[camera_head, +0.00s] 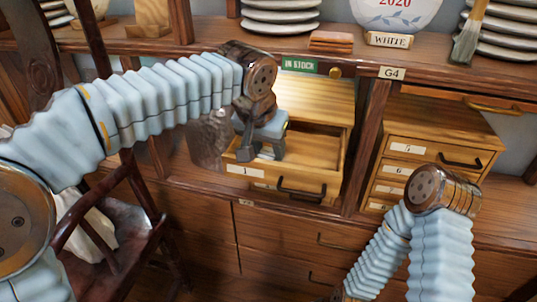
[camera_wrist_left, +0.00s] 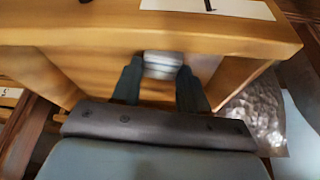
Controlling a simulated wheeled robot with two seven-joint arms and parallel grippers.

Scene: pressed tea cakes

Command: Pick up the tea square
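A small pale grey-white block (camera_wrist_left: 163,65), which looks like the tea square, is in the open drawer marked 1 (camera_head: 245,171). In the left wrist view it lies between the fingertips of my left gripper (camera_wrist_left: 161,78), and the fingers reach its two sides. I cannot tell whether they press on it. In the head view my left gripper (camera_head: 260,150) points down into the drawer, and the block is hidden behind it. My right arm's wrist shows at the lower right, but its gripper is not visible.
The drawer's wooden front and side walls stand close around my left gripper. A crinkled, clear, shiny bag (camera_head: 209,138) is just left of the drawer. A closed small-drawer cabinet (camera_head: 438,140) is to the right. A shelf with stacked plates (camera_head: 281,16) is above.

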